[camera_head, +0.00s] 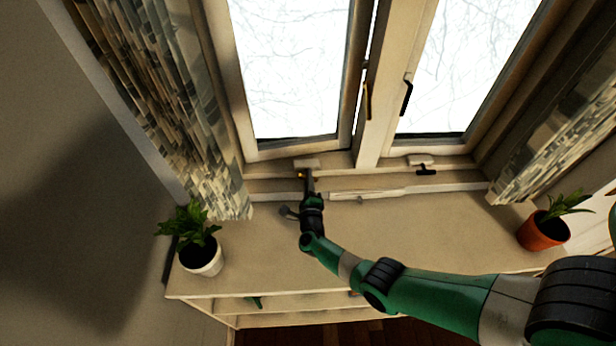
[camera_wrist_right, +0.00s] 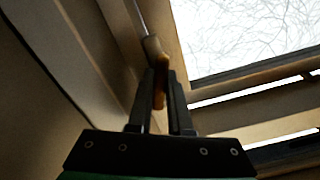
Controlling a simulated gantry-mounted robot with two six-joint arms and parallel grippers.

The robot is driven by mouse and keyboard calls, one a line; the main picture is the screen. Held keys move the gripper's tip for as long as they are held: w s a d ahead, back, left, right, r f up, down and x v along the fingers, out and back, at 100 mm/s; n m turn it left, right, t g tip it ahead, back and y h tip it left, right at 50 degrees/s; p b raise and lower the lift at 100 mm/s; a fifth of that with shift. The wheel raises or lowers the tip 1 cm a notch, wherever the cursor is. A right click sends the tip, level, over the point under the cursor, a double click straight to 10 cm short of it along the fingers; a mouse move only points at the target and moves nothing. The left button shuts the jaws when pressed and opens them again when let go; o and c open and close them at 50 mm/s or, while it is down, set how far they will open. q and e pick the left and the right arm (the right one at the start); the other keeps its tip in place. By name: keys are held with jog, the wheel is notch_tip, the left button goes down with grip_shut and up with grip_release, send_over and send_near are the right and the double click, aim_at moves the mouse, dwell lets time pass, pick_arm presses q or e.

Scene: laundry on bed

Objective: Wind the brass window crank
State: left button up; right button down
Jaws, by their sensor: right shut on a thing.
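The brass window crank (camera_head: 300,174) is at the sill under the left window sash, mostly hidden by my gripper in the head view. Its brass-coloured knob (camera_wrist_right: 159,96) shows in the right wrist view between my fingers. My right gripper (camera_head: 307,176) reaches up to the sill and is shut on this knob; the fingers (camera_wrist_right: 161,90) lie on both sides of it. The left window sash (camera_head: 298,150) stands at a slight angle to its frame. My left gripper is not in view.
A plant in a white pot (camera_head: 202,258) stands at the left of the shelf top, and one in a terracotta pot (camera_head: 543,232) at the right. Patterned curtains (camera_head: 170,100) hang at both sides. The shelf top (camera_head: 440,228) between the pots is mostly clear.

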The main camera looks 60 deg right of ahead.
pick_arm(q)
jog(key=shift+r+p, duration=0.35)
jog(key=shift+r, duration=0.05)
pick_arm(e)
jog(key=shift+n, duration=2.1)
jog(key=c, duration=0.8)
grip_release()
jog(key=shift+c, duration=0.2)
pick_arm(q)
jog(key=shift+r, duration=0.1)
pick_arm(e)
jog(key=shift+a, duration=0.1)
